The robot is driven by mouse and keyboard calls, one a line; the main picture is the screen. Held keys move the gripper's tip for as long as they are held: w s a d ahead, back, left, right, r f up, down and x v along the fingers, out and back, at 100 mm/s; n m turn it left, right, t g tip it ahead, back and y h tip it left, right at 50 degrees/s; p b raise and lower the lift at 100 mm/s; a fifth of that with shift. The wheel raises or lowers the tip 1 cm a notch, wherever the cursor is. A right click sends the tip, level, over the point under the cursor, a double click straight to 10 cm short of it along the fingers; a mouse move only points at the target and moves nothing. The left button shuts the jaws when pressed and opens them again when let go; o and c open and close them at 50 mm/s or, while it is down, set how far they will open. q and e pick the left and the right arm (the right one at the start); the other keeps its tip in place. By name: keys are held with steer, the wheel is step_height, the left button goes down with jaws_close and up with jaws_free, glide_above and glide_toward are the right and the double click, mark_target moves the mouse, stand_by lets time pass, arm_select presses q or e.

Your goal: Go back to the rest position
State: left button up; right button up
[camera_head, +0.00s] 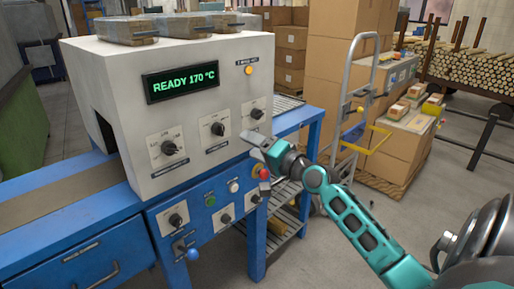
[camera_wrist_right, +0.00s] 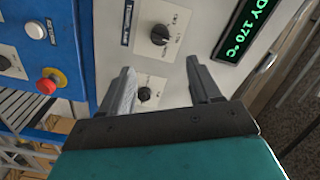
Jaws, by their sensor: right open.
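My right gripper (camera_head: 255,144) is in front of the right side of the machine's control face, near the lower right knob. In the right wrist view the right gripper (camera_wrist_right: 163,90) has its two fingers apart, with nothing between them but the panel and a black knob (camera_wrist_right: 144,94) behind. Whether a finger touches the panel cannot be told. The machine (camera_head: 205,100) is a pale box on a blue frame, and its display (camera_head: 181,83) reads "READY 170 °C" in green. My left gripper is not in view.
A red stop button (camera_head: 263,173) sits on the blue lower panel (camera_head: 200,208) close to my right gripper. A conveyor belt (camera_head: 60,190) enters the machine at left. A hand truck (camera_head: 352,110) and stacked cardboard boxes (camera_head: 340,48) stand behind. Grey floor (camera_head: 425,215) is open at right.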

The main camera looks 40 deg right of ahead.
steer(key=shift+s, duration=0.35)
stand_by(0.3)
steer(key=s+a+f+n+g, duration=0.2)
steer(key=s+a+f+n, duration=0.3)
steer(key=f, duration=0.5)
steer(key=s+a+f+n+g, duration=0.35)
steer(key=a+f, duration=0.35)
steer(key=f, duration=0.3)
steer(key=s+a+f+n+g, duration=0.1)
steer(key=s+a+f+n, duration=0.2)
steer(key=s+a+f, duration=0.1)
steer(key=s+a+f+n+y, duration=0.1)
steer(key=s+a+f+n, duration=0.2)
steer(key=s+a, duration=0.4)
steer(key=shift+s+a+f+g, duration=0.2)
steer(key=shift+s+f+g, duration=0.15)
steer(key=shift+s+f, duration=0.15)
